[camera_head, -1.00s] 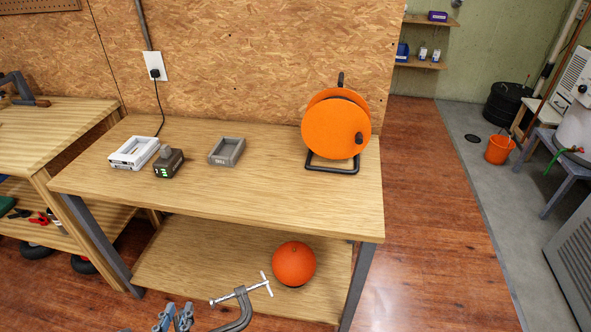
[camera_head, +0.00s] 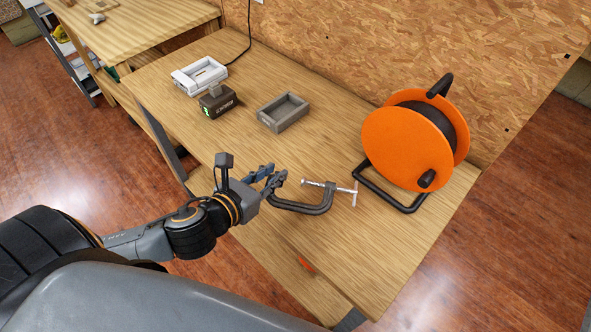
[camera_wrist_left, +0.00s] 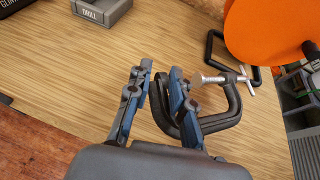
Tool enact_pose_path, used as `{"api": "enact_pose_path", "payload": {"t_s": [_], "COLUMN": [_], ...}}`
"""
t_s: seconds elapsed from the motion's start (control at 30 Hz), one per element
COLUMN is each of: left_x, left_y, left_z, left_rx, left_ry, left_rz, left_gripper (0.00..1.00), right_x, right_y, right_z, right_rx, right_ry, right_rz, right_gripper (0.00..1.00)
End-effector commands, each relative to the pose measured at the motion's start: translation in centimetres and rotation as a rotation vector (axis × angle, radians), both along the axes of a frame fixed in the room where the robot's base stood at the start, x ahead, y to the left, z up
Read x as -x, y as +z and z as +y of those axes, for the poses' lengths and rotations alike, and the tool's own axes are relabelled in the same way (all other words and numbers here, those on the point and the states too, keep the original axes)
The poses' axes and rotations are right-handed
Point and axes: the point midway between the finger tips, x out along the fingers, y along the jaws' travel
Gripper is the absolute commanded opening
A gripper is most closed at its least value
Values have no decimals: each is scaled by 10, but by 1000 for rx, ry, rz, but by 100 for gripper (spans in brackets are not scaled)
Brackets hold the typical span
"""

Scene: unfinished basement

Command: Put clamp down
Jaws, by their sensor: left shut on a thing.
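The clamp is a dark grey C-clamp (camera_head: 312,209) with a silver screw and T-handle. It is over the front part of the workbench top (camera_head: 385,250), left of the orange cable reel. My left gripper (camera_head: 274,178) is shut on the left end of the clamp's frame, and the screw points right. In the left wrist view, the clamp (camera_wrist_left: 228,112) extends to the right from the blue-grey fingers of the gripper (camera_wrist_left: 160,80). I cannot tell whether the clamp touches the wood. My right gripper is not in view.
The orange cable reel (camera_head: 405,148) stands on a black frame at the bench's right. A grey tray (camera_head: 283,112), a dark battery (camera_head: 217,101) and a white charger (camera_head: 199,76) sit further back. Bare wood lies between the tray and the clamp.

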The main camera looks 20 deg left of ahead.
Motion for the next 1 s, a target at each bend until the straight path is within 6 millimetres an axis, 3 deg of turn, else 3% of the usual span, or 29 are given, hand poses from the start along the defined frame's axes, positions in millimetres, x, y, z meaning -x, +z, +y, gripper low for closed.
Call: {"api": "enact_pose_path", "payload": {"t_s": [0.4,1.0], "left_x": [-29,-36], "left_y": [22,47], "left_z": [47,112], "left_rx": [3,40], "left_ry": [-239,-461], "left_rz": [8,9], "left_gripper": [0,0], "right_x": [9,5], "right_y": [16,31], "right_z": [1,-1], "right_rx": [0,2], "right_ry": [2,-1], "right_rz": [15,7], "right_gripper": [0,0]}}
